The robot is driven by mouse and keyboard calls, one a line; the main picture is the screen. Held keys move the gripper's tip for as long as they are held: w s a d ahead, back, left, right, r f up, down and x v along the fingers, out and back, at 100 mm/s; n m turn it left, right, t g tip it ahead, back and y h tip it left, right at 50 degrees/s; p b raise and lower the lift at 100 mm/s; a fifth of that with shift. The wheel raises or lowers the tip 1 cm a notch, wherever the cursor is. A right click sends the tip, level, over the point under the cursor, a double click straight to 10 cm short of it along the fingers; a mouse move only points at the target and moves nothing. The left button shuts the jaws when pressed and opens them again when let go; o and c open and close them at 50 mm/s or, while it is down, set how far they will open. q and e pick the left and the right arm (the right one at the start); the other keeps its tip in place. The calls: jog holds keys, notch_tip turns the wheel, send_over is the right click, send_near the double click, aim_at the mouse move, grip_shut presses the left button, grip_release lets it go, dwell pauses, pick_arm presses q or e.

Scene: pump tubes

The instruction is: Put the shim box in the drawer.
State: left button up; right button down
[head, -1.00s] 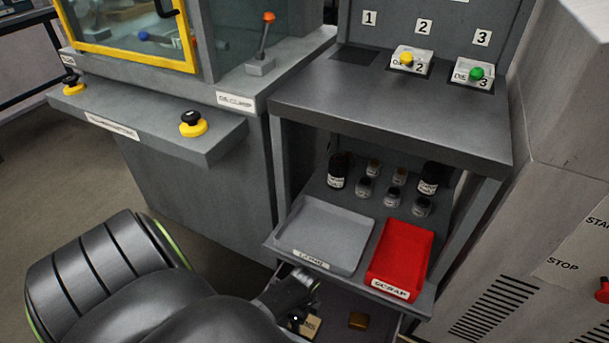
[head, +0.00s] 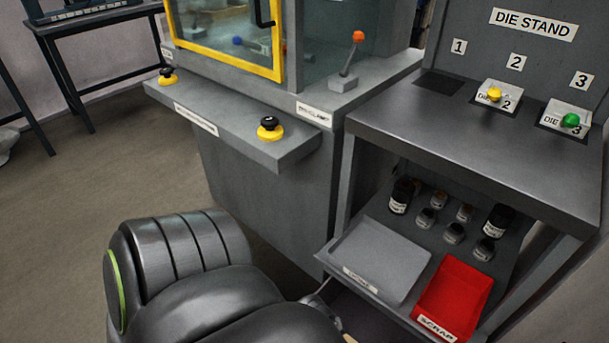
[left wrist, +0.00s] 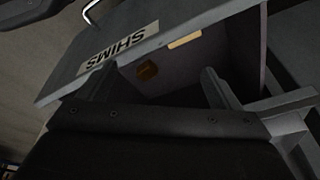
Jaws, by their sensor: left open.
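The drawer, labelled SHIMS (left wrist: 118,48), stands open in the left wrist view. A tan, box-like piece (left wrist: 185,39), which looks like the shim box, is inside against the labelled front wall. A small brass-coloured block (left wrist: 148,70) lies deeper in the drawer. My left gripper (left wrist: 158,72) is open, its two fingers apart at the drawer's opening with nothing between them. In the head view my arm hides the gripper and most of the drawer; a tan sliver (head: 349,339) shows at the bottom edge. My right gripper is out of view.
Above the drawer, a shelf holds a grey tray (head: 378,262), a red scrap tray (head: 452,297) and several small bottles (head: 453,233). The die stand top (head: 450,140) overhangs them. A grey machine (head: 265,200) stands to the left. Open floor (head: 60,230) lies at far left.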

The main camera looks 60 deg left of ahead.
pick_arm(q)
jog(key=s+n+g, duration=0.1)
jog(key=s+n, duration=0.3)
jog(key=s, duration=0.3)
jog(key=shift+s+d+n, duration=0.3)
jog(key=shift+n, duration=0.1)
